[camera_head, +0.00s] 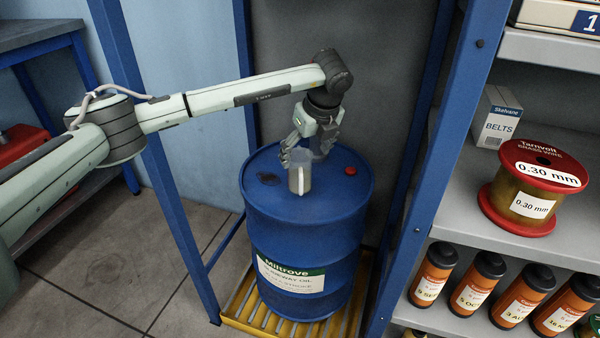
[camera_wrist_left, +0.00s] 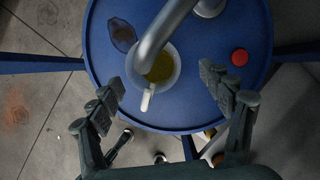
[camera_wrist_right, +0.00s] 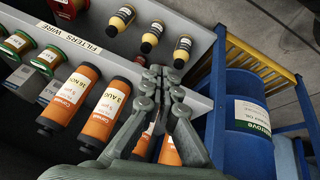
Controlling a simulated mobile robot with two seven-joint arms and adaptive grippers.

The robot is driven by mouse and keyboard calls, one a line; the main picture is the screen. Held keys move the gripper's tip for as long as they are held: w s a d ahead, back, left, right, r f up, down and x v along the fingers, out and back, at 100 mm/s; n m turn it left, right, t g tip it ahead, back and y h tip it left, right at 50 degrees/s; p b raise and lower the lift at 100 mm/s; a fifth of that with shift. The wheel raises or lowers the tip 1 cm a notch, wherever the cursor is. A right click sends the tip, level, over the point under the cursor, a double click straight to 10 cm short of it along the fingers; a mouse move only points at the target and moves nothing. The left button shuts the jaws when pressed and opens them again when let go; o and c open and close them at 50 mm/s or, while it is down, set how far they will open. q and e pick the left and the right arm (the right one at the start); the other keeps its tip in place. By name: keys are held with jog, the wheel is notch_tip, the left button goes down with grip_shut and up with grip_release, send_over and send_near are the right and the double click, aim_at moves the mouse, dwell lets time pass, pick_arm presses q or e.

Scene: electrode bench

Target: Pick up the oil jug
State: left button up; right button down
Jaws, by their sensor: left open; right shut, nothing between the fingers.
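The oil jug (camera_head: 300,174) is a small pale, translucent jug standing upright on top of the blue drum (camera_head: 300,235). In the left wrist view the jug (camera_wrist_left: 174,80) holds yellowish liquid, and its white handle points towards my gripper. A grey curved pipe (camera_wrist_left: 160,35) passes over the jug and hides part of it. My left gripper (camera_head: 309,150) is open, above and just behind the jug in the head view. In the left wrist view its fingers stand wide apart on either side of the handle. My right gripper (camera_wrist_right: 163,76) is shut and empty near the shelf.
A dark stain (camera_head: 268,179) and a red cap (camera_head: 350,170) are on the drum top. Blue posts (camera_head: 440,160) stand beside the drum.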

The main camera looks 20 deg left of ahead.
aim_at(302, 164)
pick_arm(q)
jog(key=x, duration=0.4)
jog(key=shift+s+a, duration=0.1)
jog(key=shift+s, duration=0.35)
jog(key=shift+w+a+f, duration=0.1)
jog(key=shift+w+f, duration=0.1)
jog(key=shift+f, duration=0.25)
jog(key=c, duration=1.4)
jog(key=shift+r, duration=0.2)
